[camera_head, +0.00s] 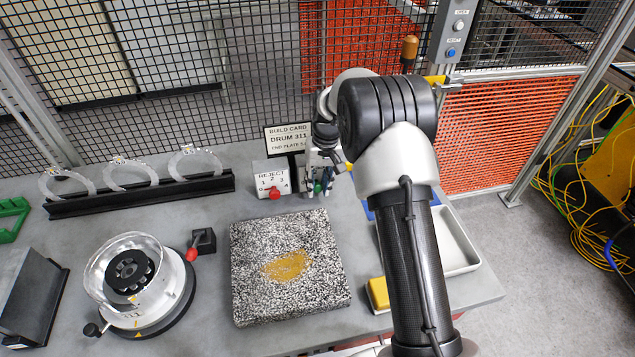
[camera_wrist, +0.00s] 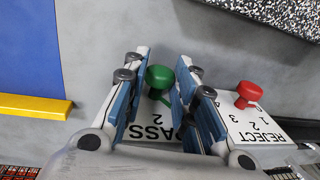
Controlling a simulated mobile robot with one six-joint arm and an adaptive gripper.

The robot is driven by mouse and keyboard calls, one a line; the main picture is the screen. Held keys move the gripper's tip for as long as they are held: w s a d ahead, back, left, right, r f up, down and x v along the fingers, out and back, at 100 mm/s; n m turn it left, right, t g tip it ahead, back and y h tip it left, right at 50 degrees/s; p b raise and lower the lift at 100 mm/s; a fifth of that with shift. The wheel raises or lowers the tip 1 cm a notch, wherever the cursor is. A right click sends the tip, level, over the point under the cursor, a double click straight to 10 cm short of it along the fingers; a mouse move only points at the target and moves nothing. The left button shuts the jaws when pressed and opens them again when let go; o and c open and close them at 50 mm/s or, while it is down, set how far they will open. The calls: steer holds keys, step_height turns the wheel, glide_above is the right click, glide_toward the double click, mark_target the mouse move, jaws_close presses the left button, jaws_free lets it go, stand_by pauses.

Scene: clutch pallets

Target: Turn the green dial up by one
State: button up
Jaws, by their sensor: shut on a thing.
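The green dial (camera_wrist: 160,77) is a round knob on a white box marked PASS (camera_wrist: 152,132) in the wrist view. My gripper (camera_wrist: 163,66) has its two blue-padded fingers on either side of the dial and is shut on it. In the head view only a small part of the green dial (camera_head: 318,187) shows below my gripper (camera_head: 322,172). Some of the PASS box's numbers are hidden by the fingers, so I cannot tell its setting.
A red dial (camera_head: 275,193) on the white REJECT box (camera_head: 262,178) stands close to the left. A speckled block (camera_head: 240,270), a clear drum (camera_head: 98,284) and a build card (camera_head: 287,138) are nearby. A white tray (camera_head: 470,258) lies right, behind my arm.

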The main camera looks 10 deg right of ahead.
steer(key=y, duration=0.4)
steer(key=shift+d+f, duration=0.2)
steer(key=shift+d, duration=0.2)
steer(key=shift+d+f+y+b, duration=0.15)
steer(key=shift+y+b, duration=0.9)
steer(key=shift+y, duration=0.55)
steer(key=o, duration=1)
steer(key=shift+o, duration=0.2)
steer(key=v, duration=1.2)
steer(key=shift+d, duration=0.15)
